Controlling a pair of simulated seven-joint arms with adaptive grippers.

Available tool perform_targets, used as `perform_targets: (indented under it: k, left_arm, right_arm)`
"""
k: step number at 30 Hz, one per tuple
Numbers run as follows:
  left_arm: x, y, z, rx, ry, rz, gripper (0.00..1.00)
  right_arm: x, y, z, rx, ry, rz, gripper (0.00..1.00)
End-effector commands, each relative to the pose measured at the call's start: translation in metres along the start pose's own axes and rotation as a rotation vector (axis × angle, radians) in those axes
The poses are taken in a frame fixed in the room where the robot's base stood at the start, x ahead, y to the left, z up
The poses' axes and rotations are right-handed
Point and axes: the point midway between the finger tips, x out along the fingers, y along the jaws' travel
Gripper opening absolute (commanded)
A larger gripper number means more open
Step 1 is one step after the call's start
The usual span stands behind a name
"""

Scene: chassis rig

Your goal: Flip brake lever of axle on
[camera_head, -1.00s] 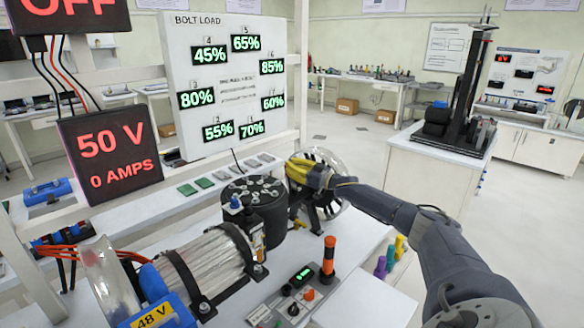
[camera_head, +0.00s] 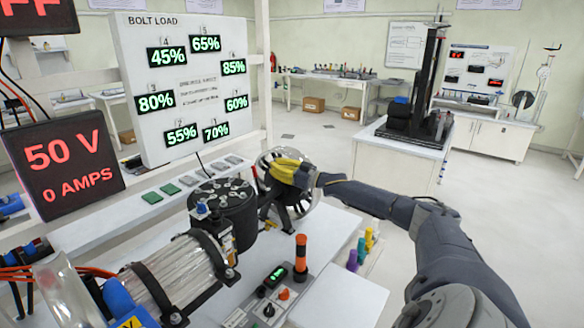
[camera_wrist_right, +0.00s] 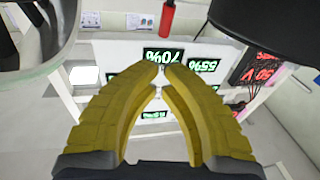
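The axle with its clear wheel disc (camera_head: 311,200) stands at the far end of the white bench, behind the black drum. My right gripper (camera_head: 270,166) is over the axle and hides part of it. In the right wrist view its yellow fingers (camera_wrist_right: 161,72) have their tips nearly touching, with nothing seen between them. A red cylindrical handle (camera_wrist_right: 167,18), possibly the brake lever, hangs beyond and apart from the fingertips there. My left gripper is not in view.
A control box (camera_head: 262,308) and an orange-topped post (camera_head: 301,254) are in front. A bolt load board (camera_head: 188,85) stands behind.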

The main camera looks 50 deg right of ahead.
Motion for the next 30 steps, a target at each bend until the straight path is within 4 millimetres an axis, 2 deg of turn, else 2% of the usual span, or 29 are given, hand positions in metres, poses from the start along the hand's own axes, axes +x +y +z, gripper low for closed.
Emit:
perform_targets:
  k: [6,15,30]
  left_arm:
    - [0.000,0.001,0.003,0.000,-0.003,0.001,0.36]
    - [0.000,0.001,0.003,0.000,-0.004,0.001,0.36]
    - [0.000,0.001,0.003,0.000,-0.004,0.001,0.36]
  right_arm:
    - [-0.024,0.000,-0.007,-0.001,-0.003,-0.001,0.00]
    - [-0.048,0.001,-0.014,0.000,-0.003,0.000,0.00]
    - [-0.061,0.000,-0.020,-0.001,0.000,-0.001,0.00]
